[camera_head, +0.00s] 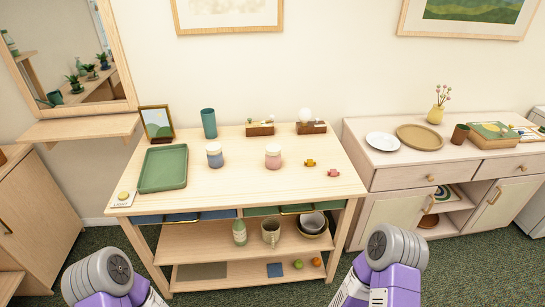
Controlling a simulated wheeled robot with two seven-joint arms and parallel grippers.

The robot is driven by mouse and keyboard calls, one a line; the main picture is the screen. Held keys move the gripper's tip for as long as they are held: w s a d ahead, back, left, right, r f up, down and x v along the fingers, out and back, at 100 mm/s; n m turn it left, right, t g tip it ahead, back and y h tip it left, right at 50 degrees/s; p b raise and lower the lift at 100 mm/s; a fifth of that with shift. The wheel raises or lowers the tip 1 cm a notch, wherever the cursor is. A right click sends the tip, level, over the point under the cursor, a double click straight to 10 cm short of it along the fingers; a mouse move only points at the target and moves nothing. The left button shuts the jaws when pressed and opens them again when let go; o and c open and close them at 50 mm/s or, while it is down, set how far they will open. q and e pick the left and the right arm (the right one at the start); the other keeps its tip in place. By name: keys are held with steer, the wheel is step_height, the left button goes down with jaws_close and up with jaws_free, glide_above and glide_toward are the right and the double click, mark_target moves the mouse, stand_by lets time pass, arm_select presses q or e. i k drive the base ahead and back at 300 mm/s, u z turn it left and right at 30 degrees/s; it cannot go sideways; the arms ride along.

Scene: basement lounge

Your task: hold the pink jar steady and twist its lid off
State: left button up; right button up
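The pink jar (273,160) stands upright on the wooden table (240,188), right of the middle of its top. A pale lid (273,148) sits on the jar. A similar jar with a blue body (215,160) and a pale lid stands to its left, apart from it. Parts of my two arms show at the bottom left and bottom right, in front of the table. Neither gripper is in view, and nothing touches the pink jar.
A green tray (163,168) lies on the table's left side. A teal cup (209,123) and two wooden boxes stand at the back. Small orange (310,162) and red (333,172) pieces lie right of the jar. The table's front middle is clear. A sideboard (400,183) stands at right.

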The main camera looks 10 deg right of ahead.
mark_target(274, 162)
steer(key=k, duration=0.6)
steer(key=z, duration=0.5)
steer(key=i, duration=1.5)
steer(key=u, duration=0.5)
